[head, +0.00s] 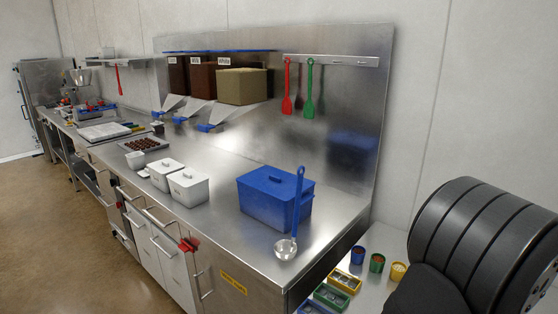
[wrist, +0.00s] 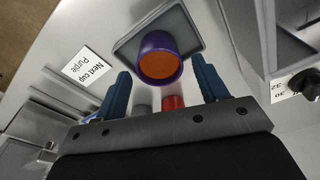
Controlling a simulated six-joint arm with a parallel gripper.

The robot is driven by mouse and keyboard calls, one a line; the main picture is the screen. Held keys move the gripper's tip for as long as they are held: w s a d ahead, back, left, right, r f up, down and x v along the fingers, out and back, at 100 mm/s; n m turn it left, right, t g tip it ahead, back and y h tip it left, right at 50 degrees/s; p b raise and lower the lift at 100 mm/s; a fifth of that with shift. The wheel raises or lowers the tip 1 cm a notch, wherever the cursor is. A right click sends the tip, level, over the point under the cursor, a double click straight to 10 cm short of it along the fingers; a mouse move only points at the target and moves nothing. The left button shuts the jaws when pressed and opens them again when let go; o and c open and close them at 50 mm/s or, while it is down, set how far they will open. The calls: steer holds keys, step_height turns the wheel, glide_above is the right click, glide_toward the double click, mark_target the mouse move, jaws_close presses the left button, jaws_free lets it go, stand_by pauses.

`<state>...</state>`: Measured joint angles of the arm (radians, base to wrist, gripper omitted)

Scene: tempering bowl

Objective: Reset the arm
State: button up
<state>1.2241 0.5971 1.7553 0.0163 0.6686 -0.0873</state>
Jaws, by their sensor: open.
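My gripper (wrist: 162,70) shows in the wrist view with its two blue fingers spread apart and nothing held between them. A purple cup with an orange inside or contents (wrist: 160,64) stands beyond the fingertips, in the gap between them as seen from the wrist. It sits on a dark grey square pad (wrist: 190,24). I cannot tell how far the fingertips are from the cup. In the head view, a thick dark part of my arm (head: 480,240) fills the lower right, and the gripper is out of that view.
A red object (wrist: 173,103) shows behind the gripper bar. A card reading "Next cup Purple" (wrist: 88,66) lies left. A dialled unit (wrist: 305,84) stands right. In the head view, the steel counter (head: 215,225) bears a blue box (head: 270,205), white tubs (head: 188,187) and a ladle (head: 287,246).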

steer(key=shift+f, duration=1.25)
step_height(320, 180, up, 12)
steer(key=a, duration=0.1)
steer(key=f, duration=0.8)
steer(key=d+f, duration=0.1)
steer(key=f, duration=0.3)
steer(key=shift+f, duration=0.25)
steer(key=r, duration=0.5)
steer(key=shift+s, duration=0.4)
steer(key=s+a+r, duration=0.1)
steer(key=s+r, duration=0.6)
steer(key=s, duration=0.4)
steer(key=w+d, duration=0.2)
steer(key=d, duration=2)
steer(key=f, duration=0.6)
steer(key=shift+a+f, duration=0.3)
steer(key=shift+f, duration=0.1)
steer(key=shift+r, duration=0.1)
